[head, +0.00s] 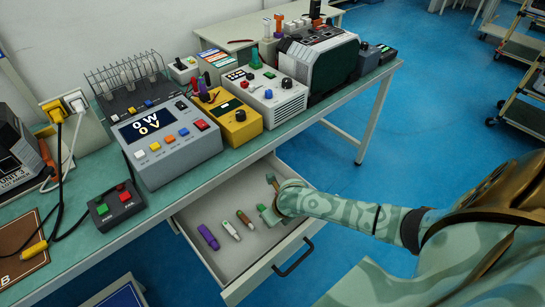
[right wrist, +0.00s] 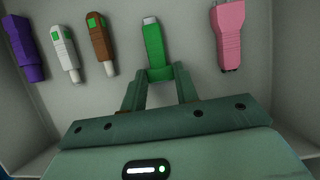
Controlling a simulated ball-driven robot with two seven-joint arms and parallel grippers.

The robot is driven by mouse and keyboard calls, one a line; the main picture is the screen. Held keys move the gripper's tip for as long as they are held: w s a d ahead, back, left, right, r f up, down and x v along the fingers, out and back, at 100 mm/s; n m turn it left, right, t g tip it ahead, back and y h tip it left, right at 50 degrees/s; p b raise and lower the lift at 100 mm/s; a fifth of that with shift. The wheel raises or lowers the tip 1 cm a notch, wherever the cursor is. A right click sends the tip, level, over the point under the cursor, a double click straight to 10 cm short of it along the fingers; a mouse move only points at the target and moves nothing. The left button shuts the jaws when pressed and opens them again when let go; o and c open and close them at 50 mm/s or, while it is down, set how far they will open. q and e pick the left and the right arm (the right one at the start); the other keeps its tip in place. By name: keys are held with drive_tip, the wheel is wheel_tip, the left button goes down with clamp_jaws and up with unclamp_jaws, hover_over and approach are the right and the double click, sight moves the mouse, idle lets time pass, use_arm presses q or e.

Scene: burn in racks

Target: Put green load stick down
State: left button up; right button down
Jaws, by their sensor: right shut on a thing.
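The green load stick (right wrist: 153,45) lies between the fingertips of my right gripper (right wrist: 160,76) in the right wrist view. The gripper is shut on its near end, and the stick's pale tip points away from me. In the head view my right gripper (head: 270,212) is down inside the open drawer (head: 190,215), and it largely hides the stick. The stick is at or close above the drawer floor; I cannot tell whether it touches. My left gripper is not in view.
Left of the green stick in the drawer are a brown stick (right wrist: 98,38), a white stick (right wrist: 64,48) and a purple stick (right wrist: 24,48). A pink stick (right wrist: 229,35) lies to its right. The drawer's front wall (head: 275,262) is close by. Instruments stand on the bench above.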

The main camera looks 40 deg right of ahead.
drive_tip(key=c, duration=1.1)
unclamp_jaws()
drive_tip(key=shift+s, duration=0.1)
drive_tip(key=shift+o, duration=0.2)
drive_tip(key=p+v, duration=0.5)
drive_tip(key=v, duration=0.7)
drive_tip(key=shift+p, duration=0.35)
